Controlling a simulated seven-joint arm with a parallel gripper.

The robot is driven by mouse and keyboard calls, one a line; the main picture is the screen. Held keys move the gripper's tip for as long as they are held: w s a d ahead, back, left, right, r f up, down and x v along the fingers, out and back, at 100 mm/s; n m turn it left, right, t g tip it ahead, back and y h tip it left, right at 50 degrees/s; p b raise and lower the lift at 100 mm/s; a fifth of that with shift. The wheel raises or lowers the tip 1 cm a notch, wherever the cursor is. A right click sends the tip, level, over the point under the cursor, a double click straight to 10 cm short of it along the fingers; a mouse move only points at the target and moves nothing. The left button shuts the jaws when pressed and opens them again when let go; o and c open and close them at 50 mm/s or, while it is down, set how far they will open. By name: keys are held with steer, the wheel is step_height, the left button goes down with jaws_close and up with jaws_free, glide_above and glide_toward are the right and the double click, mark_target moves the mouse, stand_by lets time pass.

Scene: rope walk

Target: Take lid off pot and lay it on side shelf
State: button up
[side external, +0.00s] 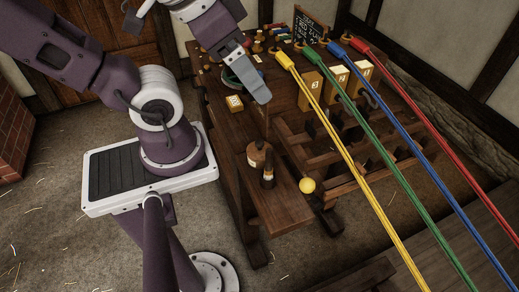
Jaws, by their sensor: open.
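My gripper (259,92) is open and hangs over the left part of the wooden workbench, tilted down to the right. Only one broad grey finger shows clearly. A round green-rimmed vessel (230,77) stands partly hidden behind the gripper; I cannot tell whether it is the pot or whether a lid is on it. A squat brown jar with a small top (256,157) stands on the near end of the bench, apart from the gripper. A low wooden shelf (287,212) juts out at the bench's near end; its front part is bare.
A yellow ball (307,185) is at the shelf's right edge. Yellow (335,135), green, blue and red ropes stretch across the right side. Numbered yellow blocks (310,88) and a chalkboard (310,27) stand behind.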

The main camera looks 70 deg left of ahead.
step_height(320, 180, up, 5)
steer(key=m+g, duration=0.7)
glide_above(260, 142)
steer(key=shift+y, duration=0.4)
step_height(260, 142, down, 33)
steer(key=shift+f, duration=0.1)
steer(key=c, duration=1.1)
